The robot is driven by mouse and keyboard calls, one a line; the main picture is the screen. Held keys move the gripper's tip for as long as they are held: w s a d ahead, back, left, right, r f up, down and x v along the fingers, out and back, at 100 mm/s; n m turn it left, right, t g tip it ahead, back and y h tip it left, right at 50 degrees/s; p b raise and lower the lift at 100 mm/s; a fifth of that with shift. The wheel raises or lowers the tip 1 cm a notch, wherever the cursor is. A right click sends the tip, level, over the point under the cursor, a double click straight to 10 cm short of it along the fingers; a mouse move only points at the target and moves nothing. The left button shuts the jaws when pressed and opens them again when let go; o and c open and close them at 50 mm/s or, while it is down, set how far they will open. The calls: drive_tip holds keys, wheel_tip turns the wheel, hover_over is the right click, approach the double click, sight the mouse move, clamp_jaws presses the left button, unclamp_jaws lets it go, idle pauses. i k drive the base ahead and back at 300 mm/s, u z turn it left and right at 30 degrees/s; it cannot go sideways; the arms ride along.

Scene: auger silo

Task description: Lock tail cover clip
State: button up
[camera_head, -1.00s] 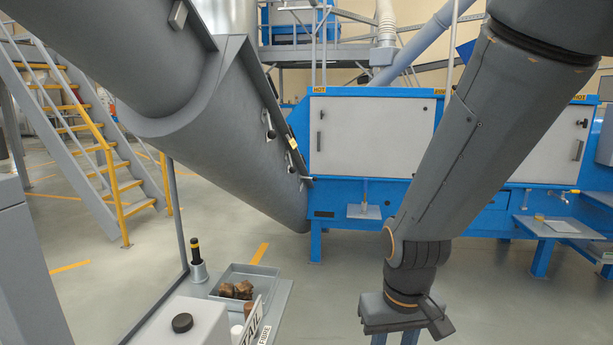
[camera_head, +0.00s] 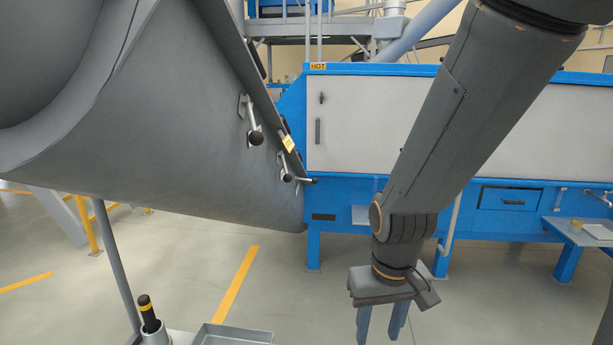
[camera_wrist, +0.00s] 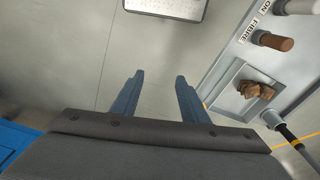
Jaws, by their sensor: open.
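A large grey auger trough (camera_head: 190,150) slopes down toward the blue cabinet in the head view. Several metal lever clips with dark knobs sit along its right side, below the upper edge. One clip (camera_head: 255,136) hangs down at an angle, and another clip (camera_head: 287,177) is lower down near a yellow tag (camera_head: 288,144). I cannot tell which one is the tail cover clip, or whether any is locked. My gripper (camera_head: 380,333) points down, right of the trough and apart from the clips. In the wrist view its blue fingers (camera_wrist: 160,78) are apart with nothing between them.
A blue cabinet with a pale door (camera_head: 370,125) and a HOT label stands behind. A grey tray (camera_head: 235,335) and a black-and-yellow handled tool (camera_head: 148,312) are at the bottom left. The wrist view shows brown lumps (camera_wrist: 256,90) in a tray. Open floor lies under the trough.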

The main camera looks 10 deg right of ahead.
sight(314, 181)
drive_tip(key=k, duration=0.65)
drive_tip(key=z, duration=0.25)
drive_tip(key=i, duration=2.2)
drive_tip(key=u, duration=0.35)
